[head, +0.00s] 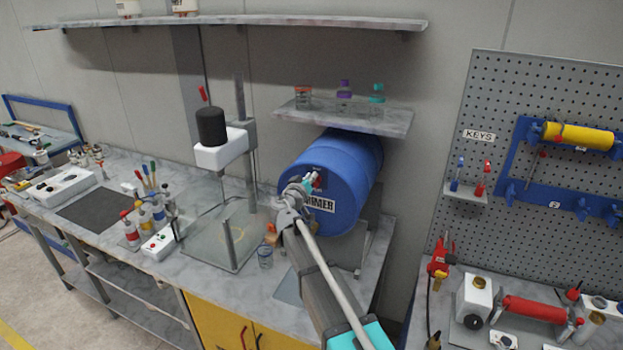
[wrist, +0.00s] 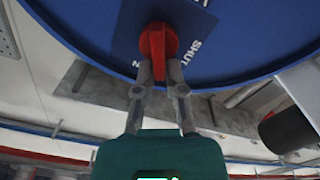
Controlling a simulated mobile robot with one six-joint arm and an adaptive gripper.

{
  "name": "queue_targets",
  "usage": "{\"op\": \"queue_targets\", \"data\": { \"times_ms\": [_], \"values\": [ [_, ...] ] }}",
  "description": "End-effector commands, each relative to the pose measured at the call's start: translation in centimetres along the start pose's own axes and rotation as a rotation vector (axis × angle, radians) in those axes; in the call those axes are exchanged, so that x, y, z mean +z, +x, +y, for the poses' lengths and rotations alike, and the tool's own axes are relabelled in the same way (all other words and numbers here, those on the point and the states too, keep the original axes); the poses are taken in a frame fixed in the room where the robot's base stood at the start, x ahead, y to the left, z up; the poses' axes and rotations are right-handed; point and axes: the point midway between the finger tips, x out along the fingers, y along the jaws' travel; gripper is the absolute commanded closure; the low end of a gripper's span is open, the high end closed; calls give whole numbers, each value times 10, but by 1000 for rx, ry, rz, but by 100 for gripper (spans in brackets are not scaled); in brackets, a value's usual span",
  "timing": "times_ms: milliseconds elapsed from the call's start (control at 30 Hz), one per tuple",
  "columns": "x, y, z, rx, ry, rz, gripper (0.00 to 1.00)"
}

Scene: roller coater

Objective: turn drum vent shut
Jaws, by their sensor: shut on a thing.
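The blue drum (head: 348,170) lies on its side on the bench under a small shelf, its round end facing out. In the wrist view, the drum's face (wrist: 245,40) carries a red vent knob (wrist: 157,42) on a dark square plate. The word "SHUT" is printed to the right of the knob, and other lettering at the top is cut off. My gripper (wrist: 159,72) is shut on the red knob, with a finger on each side of its lower part. In the head view my gripper (head: 300,190) is at the drum face and mostly hides the knob.
A small shelf (head: 345,116) with several capped jars hangs just above the drum. A stand with a black cylinder (head: 211,127) rises to the left. A small jar (head: 265,257) stands on the bench below the drum. A pegboard (head: 550,100) is at the right.

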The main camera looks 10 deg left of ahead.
Motion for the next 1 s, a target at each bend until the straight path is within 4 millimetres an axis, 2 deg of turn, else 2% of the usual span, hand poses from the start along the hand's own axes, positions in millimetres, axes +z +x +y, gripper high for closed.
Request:
{"op": "queue_targets", "data": {
  "times_ms": [1000],
  "values": [
    [8, 1, -16, 2, -939, -1, 100]
  ]
}}
